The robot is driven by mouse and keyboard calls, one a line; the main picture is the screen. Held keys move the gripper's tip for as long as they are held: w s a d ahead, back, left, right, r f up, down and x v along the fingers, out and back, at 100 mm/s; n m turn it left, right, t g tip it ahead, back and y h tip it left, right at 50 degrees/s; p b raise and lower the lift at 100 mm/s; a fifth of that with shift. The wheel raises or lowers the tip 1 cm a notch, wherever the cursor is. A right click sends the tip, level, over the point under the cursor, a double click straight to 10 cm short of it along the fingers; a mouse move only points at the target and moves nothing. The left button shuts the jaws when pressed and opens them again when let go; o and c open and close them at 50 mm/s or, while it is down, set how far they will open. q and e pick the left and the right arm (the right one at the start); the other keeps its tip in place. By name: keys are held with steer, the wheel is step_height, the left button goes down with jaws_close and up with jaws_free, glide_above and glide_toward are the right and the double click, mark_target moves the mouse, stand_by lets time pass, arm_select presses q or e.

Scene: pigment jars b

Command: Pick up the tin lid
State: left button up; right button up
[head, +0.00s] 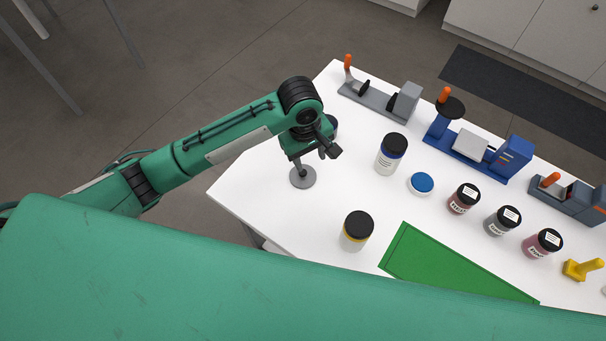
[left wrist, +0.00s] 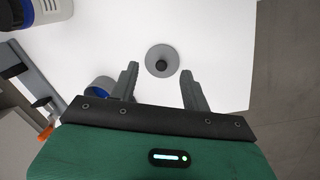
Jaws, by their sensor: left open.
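The tin lid (head: 303,178) is a flat grey disc with a dark knob standing up from its middle. It lies on the white table near the left corner. In the left wrist view the lid (left wrist: 162,60) shows just beyond and between the fingertips, with its knob nearly centred. My left gripper (head: 313,153) is open and empty above the lid, apart from it. Its two fingers (left wrist: 158,70) also show in the left wrist view. A round grey-and-blue container (left wrist: 102,87) is partly hidden behind one finger. My right gripper is not in view.
On the white table (head: 265,190) stand a blue-banded jar (head: 387,163), a yellow-banded jar (head: 355,240), a blue-topped round piece (head: 422,184) and several dark-capped jars. Stands with orange handles (head: 465,140) line the back. A green mat (head: 440,270) lies in front. The table edge is close left of the lid.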

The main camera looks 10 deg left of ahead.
arm_select(q)
steer(key=w+a+r+n+y, duration=0.1)
steer(key=w+a+r+n, duration=0.1)
glide_above(302, 174)
step_height(302, 174, down, 8)
steer(key=shift+f+p, duration=0.25)
steer(key=shift+p, duration=0.15)
steer(key=f, duration=0.2)
steer(key=f+p, duration=0.1)
steer(key=f, duration=0.1)
steer(key=shift+w, duration=0.4)
steer(key=shift+f, duration=0.65)
jaws_close()
steer(key=shift+r, duration=0.1)
